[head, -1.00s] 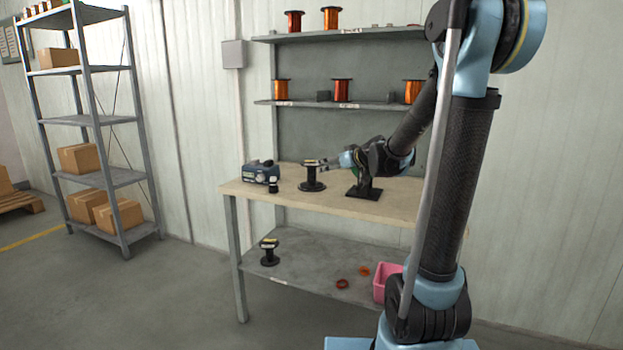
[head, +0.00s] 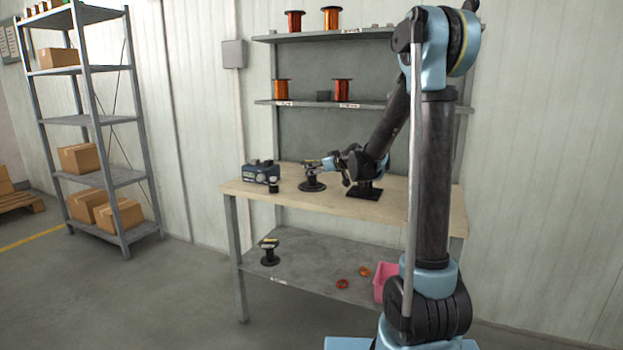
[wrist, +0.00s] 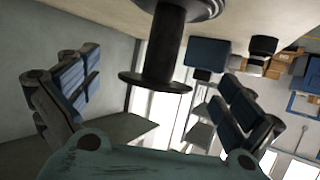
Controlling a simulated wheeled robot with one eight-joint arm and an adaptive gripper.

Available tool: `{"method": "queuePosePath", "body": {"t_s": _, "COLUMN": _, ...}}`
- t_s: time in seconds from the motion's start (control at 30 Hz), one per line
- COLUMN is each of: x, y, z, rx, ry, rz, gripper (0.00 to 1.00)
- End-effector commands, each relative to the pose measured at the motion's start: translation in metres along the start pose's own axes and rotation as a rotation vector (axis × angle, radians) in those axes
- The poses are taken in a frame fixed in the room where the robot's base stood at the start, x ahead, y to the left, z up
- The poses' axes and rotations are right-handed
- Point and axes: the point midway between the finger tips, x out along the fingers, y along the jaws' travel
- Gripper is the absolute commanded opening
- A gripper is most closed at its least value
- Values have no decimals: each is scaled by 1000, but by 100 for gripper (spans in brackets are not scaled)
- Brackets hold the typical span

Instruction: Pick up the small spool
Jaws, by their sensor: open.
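In the wrist view, where the scene looks upside down, the black spool (wrist: 160,50) comes down from the top edge. Its flange lies between my open fingers (wrist: 158,100), which show at left and right with gaps to it.
A blue device (head: 262,172) and a small black cylinder (head: 273,187) stand left of the spool on the workbench (head: 410,205). A black stand (head: 364,191) is on the right. Below are a pink bin (head: 382,287) and orange rings (head: 365,271).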

Motion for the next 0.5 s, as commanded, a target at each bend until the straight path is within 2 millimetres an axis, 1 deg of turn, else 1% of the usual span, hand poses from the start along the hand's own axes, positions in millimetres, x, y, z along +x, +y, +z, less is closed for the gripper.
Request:
{"method": "queuePosePath", "body": {"t_s": 0.17, "x": 6, "y": 0, "z": 0, "rx": 0, "ry": 0, "rz": -1, "gripper": 100}}
{"method": "queuePosePath", "body": {"t_s": 0.27, "x": 14, "y": 0, "z": 0, "rx": -1, "ry": 0, "rz": -1, "gripper": 100}}
{"method": "queuePosePath", "body": {"t_s": 0.5, "x": 44, "y": 0, "z": 0, "rx": -1, "ry": 0, "rz": 0, "gripper": 100}}
